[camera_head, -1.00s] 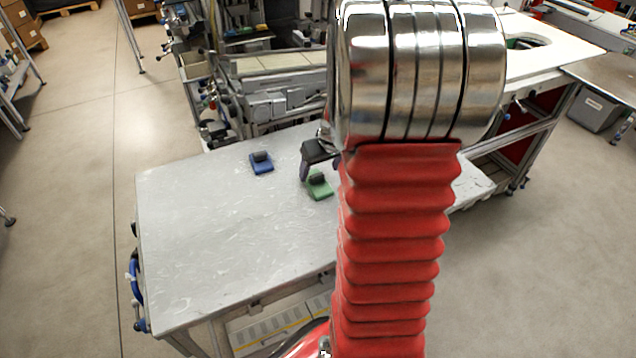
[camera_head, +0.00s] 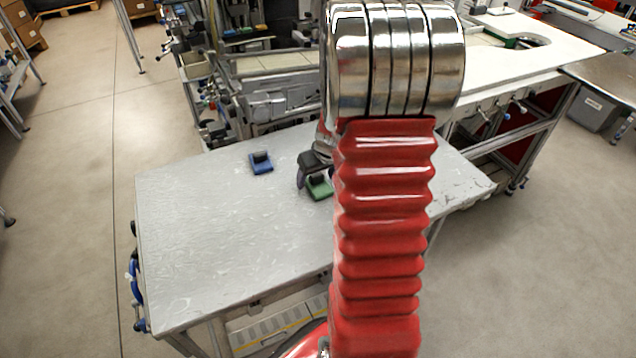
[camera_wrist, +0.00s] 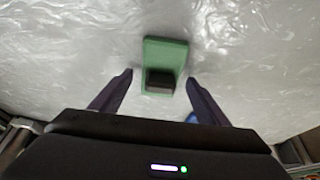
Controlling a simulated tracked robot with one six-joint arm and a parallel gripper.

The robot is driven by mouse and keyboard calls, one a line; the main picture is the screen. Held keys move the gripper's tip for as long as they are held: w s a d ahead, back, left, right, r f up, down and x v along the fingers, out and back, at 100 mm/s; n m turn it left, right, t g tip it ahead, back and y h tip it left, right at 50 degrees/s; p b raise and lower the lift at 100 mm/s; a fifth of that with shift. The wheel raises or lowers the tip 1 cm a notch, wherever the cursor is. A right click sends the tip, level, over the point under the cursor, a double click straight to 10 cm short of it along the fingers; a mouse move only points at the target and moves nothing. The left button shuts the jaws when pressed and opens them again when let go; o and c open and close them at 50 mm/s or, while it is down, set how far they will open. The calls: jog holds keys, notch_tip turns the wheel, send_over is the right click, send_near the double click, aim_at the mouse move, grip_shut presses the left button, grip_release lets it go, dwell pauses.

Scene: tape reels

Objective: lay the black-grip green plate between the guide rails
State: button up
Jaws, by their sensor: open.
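The green plate (camera_head: 320,189) with a black grip lies flat on the grey table, beside my arm in the head view. The wrist view shows the green plate (camera_wrist: 166,48) from above, with its black block-shaped grip (camera_wrist: 161,82) near the end closer to my gripper. My gripper (camera_wrist: 159,77) is open and empty. Its two dark fingers appear on either side of the grip, apart from it; their height above the table is hard to judge. In the head view my gripper is partly hidden behind my red arm. I cannot make out the guide rails in either view.
A blue plate (camera_head: 262,168) with a dark grip lies left of the green one. The grey table (camera_head: 215,245) is otherwise clear to the left and front. Machinery (camera_head: 280,100) stands behind it, and a white bench (camera_head: 510,65) is at the back right.

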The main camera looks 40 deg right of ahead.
aim_at(317, 175)
jog(key=shift+c, duration=0.5)
jog(key=c, duration=1.2)
notch_tip(317, 175, up, 10)
